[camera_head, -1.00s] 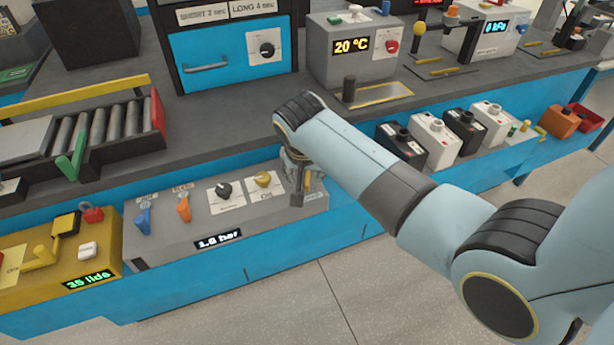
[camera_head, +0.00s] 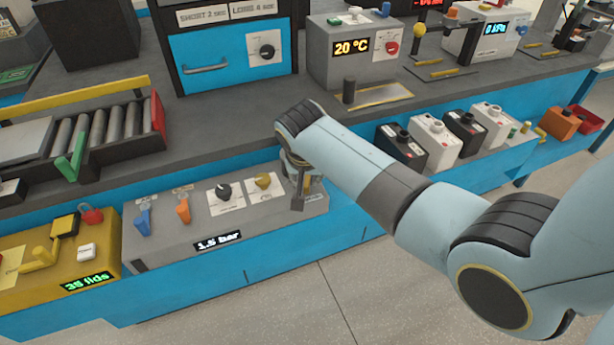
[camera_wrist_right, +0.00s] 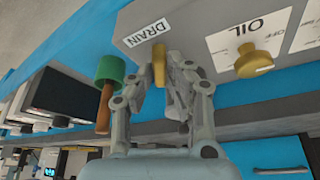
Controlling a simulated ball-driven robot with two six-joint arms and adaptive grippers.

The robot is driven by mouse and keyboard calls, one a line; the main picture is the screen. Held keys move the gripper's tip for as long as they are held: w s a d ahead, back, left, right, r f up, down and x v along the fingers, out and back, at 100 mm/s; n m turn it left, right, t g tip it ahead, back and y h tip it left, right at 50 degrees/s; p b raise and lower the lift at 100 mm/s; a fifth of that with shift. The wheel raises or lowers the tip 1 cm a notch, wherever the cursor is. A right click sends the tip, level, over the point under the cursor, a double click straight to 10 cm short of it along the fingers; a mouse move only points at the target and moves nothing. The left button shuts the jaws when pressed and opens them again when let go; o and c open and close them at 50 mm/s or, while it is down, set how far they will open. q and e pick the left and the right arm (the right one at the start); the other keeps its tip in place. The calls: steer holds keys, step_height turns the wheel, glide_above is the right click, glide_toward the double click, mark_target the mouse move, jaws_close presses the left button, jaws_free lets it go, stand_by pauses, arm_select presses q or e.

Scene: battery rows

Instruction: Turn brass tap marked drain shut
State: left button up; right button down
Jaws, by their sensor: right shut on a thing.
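The brass tap (camera_wrist_right: 158,62) stands on the grey panel below the DRAIN label (camera_wrist_right: 149,32) in the right wrist view. My right gripper (camera_wrist_right: 163,80) is shut on the tap, with a finger on either side of it. In the head view my right gripper (camera_head: 300,193) is at the right end of the grey panel box (camera_head: 190,243) and hides the tap. How far the tap is turned is hard to tell. My left gripper is not in view.
A yellow OIL knob (camera_wrist_right: 252,60) is beside the tap; it also shows in the head view (camera_head: 263,180). A black knob (camera_head: 223,190), an orange lever (camera_head: 183,208) and a blue lever (camera_head: 143,222) stand farther left. A green-topped part (camera_wrist_right: 111,67) is close to my gripper.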

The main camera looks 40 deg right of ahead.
steer(key=m+h, duration=0.1)
steer(key=m, duration=0.1)
steer(key=shift+m+g, duration=0.4)
steer(key=m+g, duration=0.1)
steer(key=m, duration=0.1)
steer(key=shift+w+m, duration=0.1)
steer(key=shift+m, duration=0.2)
steer(key=m+g+b, duration=0.1)
steer(key=m, duration=0.2)
steer(key=shift+m+h, duration=0.3)
steer(key=shift+h, duration=0.1)
steer(key=shift+w+m+g+b, duration=0.1)
steer(key=shift+m+g+b, duration=0.65)
steer(key=shift+m, duration=0.95)
steer(key=c, duration=1.3)
jaws_free()
